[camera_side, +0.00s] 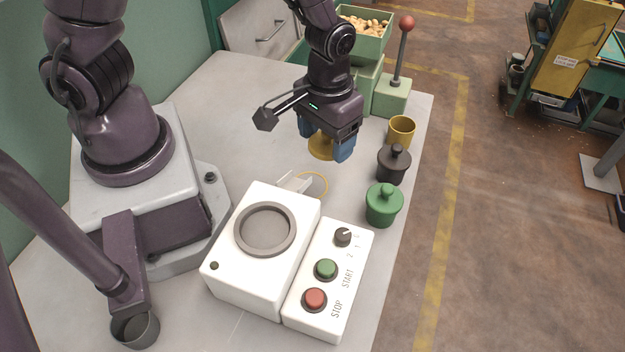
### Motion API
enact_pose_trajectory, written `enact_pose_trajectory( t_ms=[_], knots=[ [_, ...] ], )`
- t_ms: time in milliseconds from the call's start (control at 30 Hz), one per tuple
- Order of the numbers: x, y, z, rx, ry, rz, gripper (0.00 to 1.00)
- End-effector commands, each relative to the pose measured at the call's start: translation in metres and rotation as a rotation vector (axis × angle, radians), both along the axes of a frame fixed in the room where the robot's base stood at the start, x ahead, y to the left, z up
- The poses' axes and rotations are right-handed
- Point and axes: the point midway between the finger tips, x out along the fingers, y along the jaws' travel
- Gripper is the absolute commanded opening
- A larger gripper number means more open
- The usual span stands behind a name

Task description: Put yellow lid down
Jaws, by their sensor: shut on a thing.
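My gripper (326,146) has blue fingers and is shut on the yellow lid (320,147). It holds the lid above the table (235,120), level with the far half of the table. The fingers hide part of the lid, and its knob is not visible. The open yellow pot (401,130) stands to the right of my gripper, near the table's right edge. A thin yellow ring outline (313,184) shows on the table just below the held lid, behind the white machine.
A black lidded pot (393,164) and a green lidded pot (383,206) stand in front of the yellow pot. The white machine (232,282) and button box (318,312) fill the near side. A red-knobbed lever (401,60) and a nut hopper (362,42) stand behind. The table's left-centre is clear.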

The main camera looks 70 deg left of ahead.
Motion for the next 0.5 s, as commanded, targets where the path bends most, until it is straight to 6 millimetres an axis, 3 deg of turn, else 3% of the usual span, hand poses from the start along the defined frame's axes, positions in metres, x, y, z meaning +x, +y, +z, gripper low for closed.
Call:
enact_pose_trajectory(
  t_ms=[133,300,500],
  knots=[
    [-0.019,0.007,-0.017,0.004,0.001,0.284,0.46],
    [-0.025,0.022,-0.024,0.002,-0.003,0.582,0.46],
    [-0.021,0.023,-0.04,0.002,0.001,0.653,0.46]
  ],
)
